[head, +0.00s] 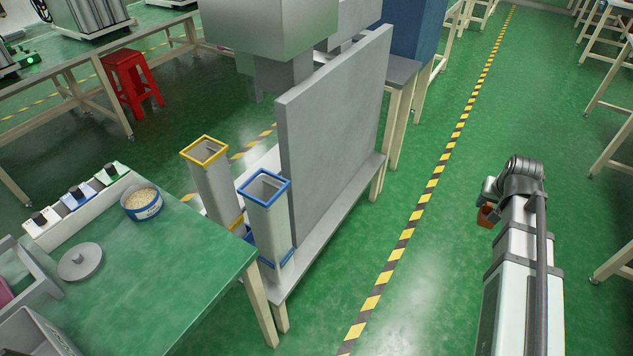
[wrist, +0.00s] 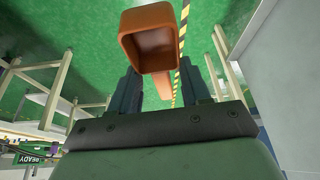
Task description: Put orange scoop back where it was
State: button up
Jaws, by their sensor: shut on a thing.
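The orange scoop (wrist: 158,48) is held by my gripper (wrist: 158,85) in the wrist view. Its square, hollow bowl faces the camera and looks empty, and part of its handle shows between the fingers. In the head view the scoop (head: 486,216) is a small orange-brown shape below my gripper (head: 490,200), at the right, in the air over the green floor and well away from the table. The fingers themselves are hard to make out there.
The green table (head: 170,275) at left holds a blue-banded tub of pale grains (head: 143,203), a grey lid (head: 80,262) and a grey bin (head: 35,335). Yellow-rimmed (head: 212,190) and blue-rimmed (head: 268,222) columns stand beside a grey panel (head: 335,130). Open floor separates them from my arm.

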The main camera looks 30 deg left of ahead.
jog(key=s+a+r+n+g+y, duration=0.15)
jog(key=s+a+n, duration=0.45)
jog(key=a, duration=1.3)
jog(key=s+a+r+n+y, duration=0.1)
jog(key=s+a+r, duration=0.2)
jog(key=s+a, duration=1.25)
jog(key=s+a+r+n+g+y, duration=0.15)
jog(key=s+a+n, duration=0.25)
jog(key=a, duration=1.9)
jog(key=s+a+n+g, duration=0.1)
jog(key=s+a+n, duration=0.1)
jog(key=s+a, duration=0.75)
jog(key=s+a+n, duration=0.2)
jog(key=s+a, duration=0.5)
jog(key=s, duration=0.6)
jog(key=s+a+n+g, duration=0.1)
jog(key=s+a, duration=0.7)
jog(key=s, duration=0.3)
jog(key=shift+w+d+f, duration=0.1)
jog(key=shift+f, duration=4.5)
jog(key=shift+f, duration=0.1)
jog(key=o, duration=1.2)
